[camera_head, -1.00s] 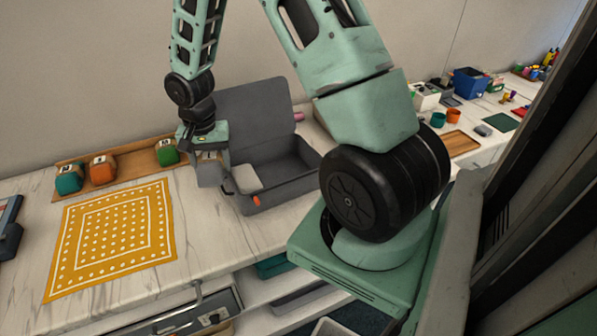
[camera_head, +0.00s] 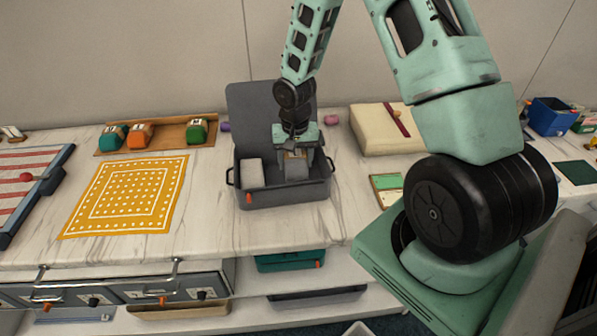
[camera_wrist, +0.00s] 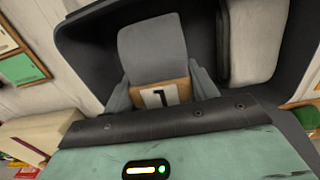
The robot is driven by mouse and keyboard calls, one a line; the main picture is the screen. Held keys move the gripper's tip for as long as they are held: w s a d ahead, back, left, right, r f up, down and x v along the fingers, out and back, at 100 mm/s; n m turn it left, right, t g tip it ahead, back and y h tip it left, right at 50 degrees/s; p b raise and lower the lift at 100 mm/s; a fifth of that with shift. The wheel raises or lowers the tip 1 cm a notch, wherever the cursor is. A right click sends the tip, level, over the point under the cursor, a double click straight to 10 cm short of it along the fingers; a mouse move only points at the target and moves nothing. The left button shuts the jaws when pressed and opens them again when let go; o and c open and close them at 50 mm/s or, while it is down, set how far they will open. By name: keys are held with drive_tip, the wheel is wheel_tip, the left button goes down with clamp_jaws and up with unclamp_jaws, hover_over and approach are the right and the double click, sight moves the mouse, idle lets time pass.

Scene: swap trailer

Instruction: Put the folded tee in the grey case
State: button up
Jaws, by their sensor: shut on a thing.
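The grey case (camera_head: 310,193) stands open on the counter, its lid (camera_head: 255,105) raised at the back. My gripper (camera_head: 296,157) is over the right part of the case, pointing down. It is shut on a grey folded cloth, apparently the folded tee (camera_head: 296,170), with a tan band marked 1. In the wrist view the tee (camera_wrist: 152,48) sits between the fingers, inside the case's outline. Whether it touches the case floor is hidden. A pale folded cloth (camera_head: 251,173) lies in the left part of the case; it also shows in the wrist view (camera_wrist: 256,40).
A yellow dotted cloth (camera_head: 128,195) lies left of the case. Behind it a wooden tray (camera_head: 160,136) holds teal, orange and green items. A cream box (camera_head: 375,130) stands at the right, with a small green-topped card (camera_head: 386,182) near it. Drawers (camera_head: 120,290) are below.

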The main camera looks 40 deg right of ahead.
drive_tip(key=shift+f+p, duration=0.3)
drive_tip(key=shift+f, duration=2.15)
drive_tip(key=shift+f, duration=0.2)
drive_tip(key=o, duration=1.1)
drive_tip(key=shift+o, duration=0.2)
